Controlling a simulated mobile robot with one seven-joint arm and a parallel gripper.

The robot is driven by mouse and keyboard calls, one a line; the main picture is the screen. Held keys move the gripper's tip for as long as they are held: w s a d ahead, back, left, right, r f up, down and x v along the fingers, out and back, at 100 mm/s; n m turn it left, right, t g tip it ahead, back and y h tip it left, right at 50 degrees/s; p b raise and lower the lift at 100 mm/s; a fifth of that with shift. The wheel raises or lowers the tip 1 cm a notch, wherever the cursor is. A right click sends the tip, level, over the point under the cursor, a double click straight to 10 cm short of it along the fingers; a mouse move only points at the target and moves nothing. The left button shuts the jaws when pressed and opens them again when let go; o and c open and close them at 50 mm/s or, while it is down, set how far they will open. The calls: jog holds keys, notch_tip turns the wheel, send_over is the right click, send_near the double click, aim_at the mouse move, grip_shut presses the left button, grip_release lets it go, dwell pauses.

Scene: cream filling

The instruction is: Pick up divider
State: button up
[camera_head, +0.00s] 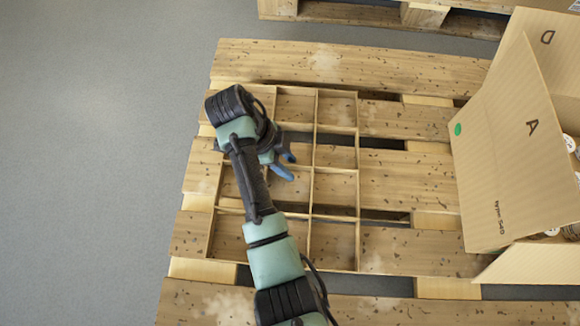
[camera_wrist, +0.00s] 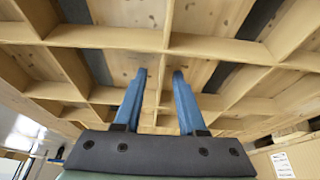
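The divider (camera_head: 357,200) is a thin, light-wood-coloured grid of open cells lying on the wooden pallet (camera_head: 420,120) in the head view. Its left part is partly hidden by my arm. In the wrist view the divider (camera_wrist: 100,37) fills the upper part, with its walls crossing.
A large open cardboard box (camera_head: 505,150) stands at the right of the pallet, flaps spread, with several white-topped items inside. Another pallet (camera_head: 380,14) lies at the back. Grey floor (camera_head: 90,150) is clear on the left.

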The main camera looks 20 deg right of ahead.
grip_shut()
dwell(1.4)
